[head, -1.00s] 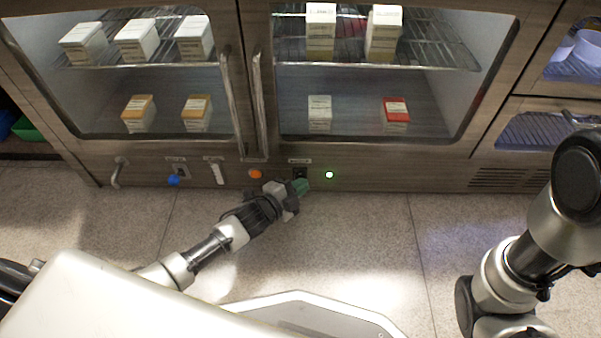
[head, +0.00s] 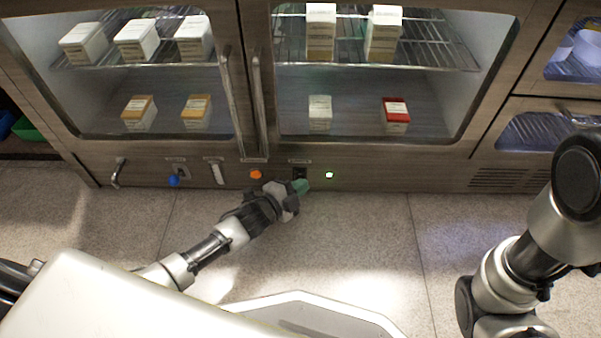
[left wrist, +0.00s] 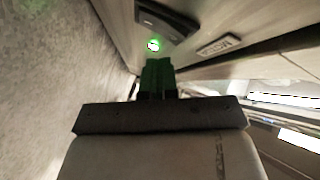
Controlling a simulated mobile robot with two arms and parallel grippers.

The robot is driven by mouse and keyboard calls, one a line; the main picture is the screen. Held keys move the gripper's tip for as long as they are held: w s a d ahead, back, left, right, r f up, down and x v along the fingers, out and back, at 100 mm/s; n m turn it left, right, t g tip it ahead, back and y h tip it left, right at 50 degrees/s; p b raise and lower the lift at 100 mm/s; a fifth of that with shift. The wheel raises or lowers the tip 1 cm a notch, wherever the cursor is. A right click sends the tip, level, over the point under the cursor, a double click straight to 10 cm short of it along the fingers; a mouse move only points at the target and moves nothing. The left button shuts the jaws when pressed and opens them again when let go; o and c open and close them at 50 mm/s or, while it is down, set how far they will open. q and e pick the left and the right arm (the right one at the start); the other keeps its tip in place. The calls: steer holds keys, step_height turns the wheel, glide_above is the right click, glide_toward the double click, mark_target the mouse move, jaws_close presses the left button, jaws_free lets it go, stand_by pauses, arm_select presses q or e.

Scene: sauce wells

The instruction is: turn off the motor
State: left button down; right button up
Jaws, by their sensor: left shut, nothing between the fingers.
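The cabinet's lower panel carries a black switch (head: 300,172) under a small label, with a lit green lamp (head: 329,175) to its right. In the left wrist view the label (left wrist: 220,46) seems to read MOTOR, beside the dark switch housing (left wrist: 166,20) and the glowing green lamp (left wrist: 153,45). My left gripper (head: 302,186) is shut and empty, its green fingertips just below and in front of the switch. The fingers (left wrist: 157,72) also show in the left wrist view; I cannot tell whether they touch the switch. My right gripper is not in view.
Left along the panel are an orange button (head: 255,174), a white lever (head: 217,173), a blue knob (head: 173,181) and a hooked metal handle (head: 118,172). Two long door handles (head: 258,105) stand above. The floor (head: 360,230) in front is clear.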

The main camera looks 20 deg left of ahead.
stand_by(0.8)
arm_select(q)
steer(key=shift+w+a, duration=0.15)
steer(key=shift+w, duration=0.25)
steer(key=shift+w+r, duration=0.1)
steer(key=shift+w, duration=0.2)
stand_by(0.4)
steer(key=shift+s, duration=0.1)
steer(key=shift+s+p, duration=0.5)
steer(key=shift+s, duration=0.1)
steer(key=shift+s+d+f+p, duration=0.1)
steer(key=shift+s+d+p, duration=0.2)
steer(key=shift+s, duration=0.5)
steer(key=shift+s+d+f+p, duration=0.15)
steer(key=shift+s+d+p, duration=0.15)
steer(key=shift+s, duration=0.5)
steer(key=shift+s+d+f+p, duration=0.15)
steer(key=shift+s+p, duration=0.25)
steer(key=shift+s, duration=0.4)
